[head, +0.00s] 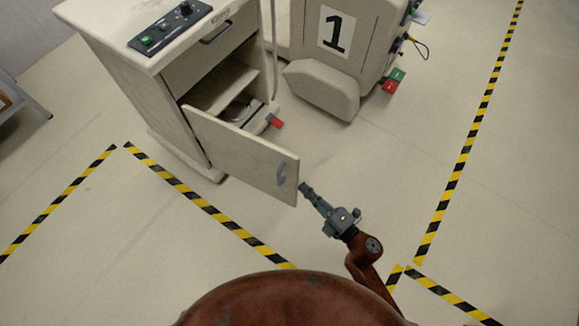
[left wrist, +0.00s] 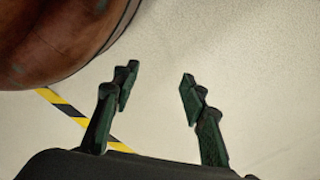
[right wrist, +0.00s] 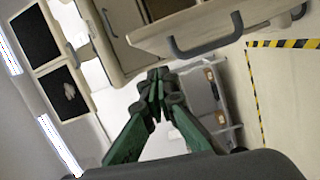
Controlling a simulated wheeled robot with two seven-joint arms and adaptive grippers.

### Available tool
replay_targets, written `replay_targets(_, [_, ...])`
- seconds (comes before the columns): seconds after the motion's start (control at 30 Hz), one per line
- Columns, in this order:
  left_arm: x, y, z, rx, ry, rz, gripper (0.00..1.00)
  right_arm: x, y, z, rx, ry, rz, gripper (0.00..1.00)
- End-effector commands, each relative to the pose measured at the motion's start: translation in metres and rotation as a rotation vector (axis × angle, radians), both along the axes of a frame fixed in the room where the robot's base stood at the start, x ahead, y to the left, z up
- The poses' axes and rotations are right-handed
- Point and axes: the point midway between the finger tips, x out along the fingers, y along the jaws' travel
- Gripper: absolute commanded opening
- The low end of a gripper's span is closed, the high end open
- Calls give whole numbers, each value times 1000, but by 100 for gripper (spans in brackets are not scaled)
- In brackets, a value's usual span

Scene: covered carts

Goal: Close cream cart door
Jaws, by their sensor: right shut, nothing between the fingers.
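The cream cart (head: 150,95) stands at the upper left in the head view. Its lower door (head: 235,148) is swung open toward me, with a grey handle (head: 282,174) near its free edge. My right gripper (head: 305,187) is shut and empty, just right of that free edge; I cannot tell whether it touches. In the right wrist view the door (right wrist: 190,30) and its handle (right wrist: 205,48) are above the closed fingertips (right wrist: 157,76). My left gripper (left wrist: 158,85) is open and empty over bare floor in the left wrist view; it is not seen in the head view.
A machine marked 1 (head: 365,40) stands behind at the right, with a rounded base (head: 322,90) and red and green tags (head: 393,82). A red tab (head: 275,121) shows by the cart's open compartment. Yellow-black tape (head: 205,203) marks the mostly clear floor.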

Motion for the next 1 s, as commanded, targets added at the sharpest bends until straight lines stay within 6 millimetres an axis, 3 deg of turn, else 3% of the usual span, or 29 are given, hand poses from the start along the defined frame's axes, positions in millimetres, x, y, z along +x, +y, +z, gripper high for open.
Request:
replay_targets(0.1, [-7, 4, -1, 11, 21, 1, 40, -6, 21, 8, -73, -69, 90, 0])
replay_targets(0.27, [-6, 3, 2, 11, 26, 1, 40, 1, 35, 5, -90, -83, 111, 0])
replay_targets(0.7, [12, -9, 42, -4, 25, 0, 40, 60, 98, 4, -86, -80, 107, 0])
replay_targets(1.0, [22, -16, 75, -14, 25, 0, 40, 90, 81, 4, -87, -79, 106, 0])
